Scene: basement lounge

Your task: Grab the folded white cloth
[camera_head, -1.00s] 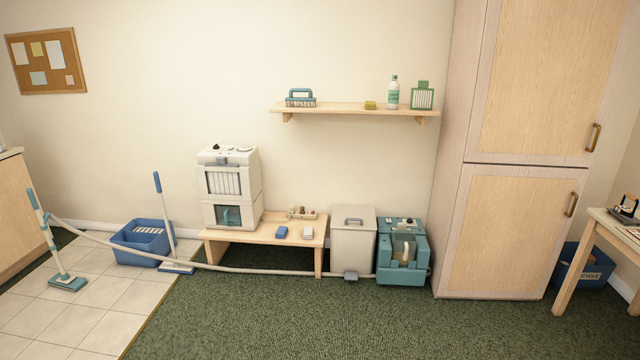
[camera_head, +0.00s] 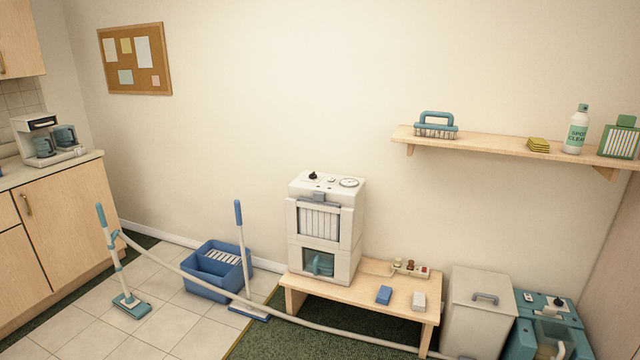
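A small white block-like item (camera_head: 419,302) lies on the right end of the low wooden bench (camera_head: 358,316); it may be the folded white cloth, but it is too small to tell. A blue block-like item (camera_head: 384,295) lies to its left, apart from it. Neither of my grippers shows in the view.
A white machine (camera_head: 325,228) stands on the bench's left part, with a small tray of bottles (camera_head: 410,268) behind the blocks. A grey-white bin (camera_head: 476,312) and teal machine (camera_head: 548,330) stand right. A hose (camera_head: 262,308) crosses the floor before the bench. A blue bucket (camera_head: 208,275) stands left.

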